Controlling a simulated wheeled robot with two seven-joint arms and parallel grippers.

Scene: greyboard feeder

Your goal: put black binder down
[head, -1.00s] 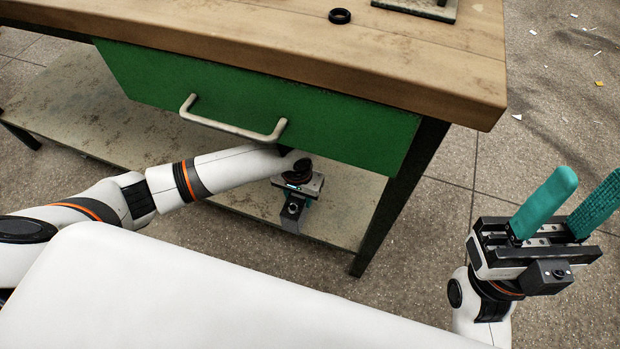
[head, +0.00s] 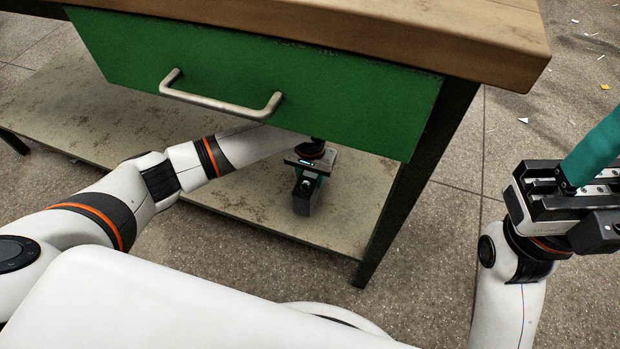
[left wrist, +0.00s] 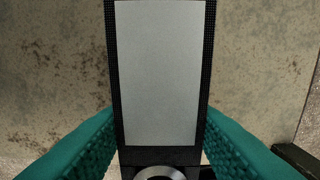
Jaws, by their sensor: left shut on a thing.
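The black binder (left wrist: 160,152) with a large pale label fills the middle of the left wrist view, upright between my two teal fingers. My left gripper (head: 307,178) is shut on it, under the green drawer and over the lower shelf (head: 235,205) of the workbench. In the head view the binder is hardly told apart from the dark gripper parts. I cannot tell whether its lower end touches the shelf. My right gripper (head: 590,160) is at the right edge, empty, one teal finger showing and the other out of the picture.
The green drawer (head: 250,85) with its metal handle (head: 220,103) hangs just above my left forearm. The wooden bench top (head: 330,25) is above it. A dark table leg (head: 415,180) stands right of my left gripper. The shelf is bare to the left.

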